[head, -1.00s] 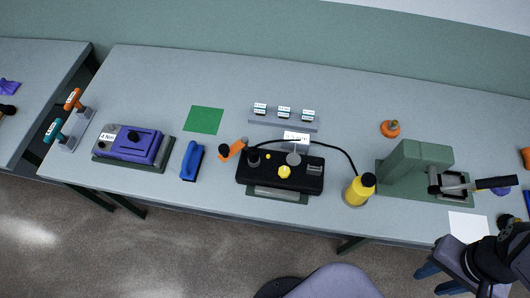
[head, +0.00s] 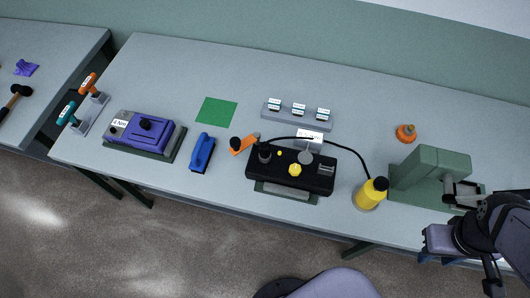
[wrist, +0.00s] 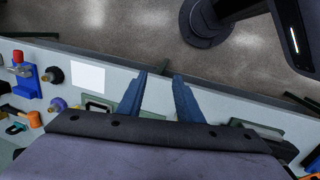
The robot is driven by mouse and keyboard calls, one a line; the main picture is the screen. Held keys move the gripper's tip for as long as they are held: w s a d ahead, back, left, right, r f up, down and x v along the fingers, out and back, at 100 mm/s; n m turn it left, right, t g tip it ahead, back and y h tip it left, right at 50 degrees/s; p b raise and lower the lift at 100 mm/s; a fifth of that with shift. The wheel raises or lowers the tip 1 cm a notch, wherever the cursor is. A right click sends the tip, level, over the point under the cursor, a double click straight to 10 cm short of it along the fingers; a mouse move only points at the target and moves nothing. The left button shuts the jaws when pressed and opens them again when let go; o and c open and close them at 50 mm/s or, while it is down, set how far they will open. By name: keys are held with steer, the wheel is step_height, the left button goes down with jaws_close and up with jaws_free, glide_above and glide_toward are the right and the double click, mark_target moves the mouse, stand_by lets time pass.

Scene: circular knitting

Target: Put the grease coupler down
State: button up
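A yellow bottle (head: 370,194) with a black cap stands upright on the bench, right of a black unit (head: 319,180) with knobs. A black hose (head: 347,149) runs from the bottle's top over to the left part of the unit. The hose's end there is too small to make out, and I cannot tell which part is the grease coupler. My gripper (wrist: 160,76) is open in the wrist view, its two blue fingers apart with nothing between them. In the head view it is at the lower right by the bench's front edge, partly hidden by my arm.
A green press (head: 430,168) stands left of my arm, with an orange knob-like part (head: 405,133) behind it. A white sheet (wrist: 88,76) and a blue stand (wrist: 27,82) show in the wrist view.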

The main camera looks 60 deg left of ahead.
steer(key=w+a+f+n+t+b, duration=0.2)
steer(key=a+n, duration=0.7)
steer(key=a, duration=0.2)
steer(key=n+t+y+b, duration=0.4)
steer(key=n+b, duration=0.1)
steer(key=n, duration=1.3)
glide_toward(263, 151)
steer(key=w+d+f, duration=0.2)
steer(key=w+d, duration=0.2)
steer(key=w, duration=0.3)
steer(key=w+d+f, duration=0.2)
steer(key=w+d, duration=0.2)
steer(key=w, duration=0.2)
steer(key=s+a+n+y, duration=0.1)
steer(key=s+a+n, duration=0.1)
steer(key=s, duration=0.1)
steer(key=s+a+n+y, duration=0.1)
steer(key=s+a+n, duration=0.1)
steer(key=s+a, duration=0.1)
steer(key=s+a+n+y+b, duration=0.1)
steer(key=s+a+n, duration=0.1)
steer(key=s, duration=0.2)
steer(key=shift+s+a+n, duration=0.15)
steer(key=shift+a+n, duration=0.2)
steer(key=shift+n, duration=0.05)
steer(key=shift+p+x, duration=0.55)
steer(key=shift+x, duration=1.1)
steer(key=shift+p+x, duration=0.6)
steer(key=shift+x, duration=1.5)
jaws_close()
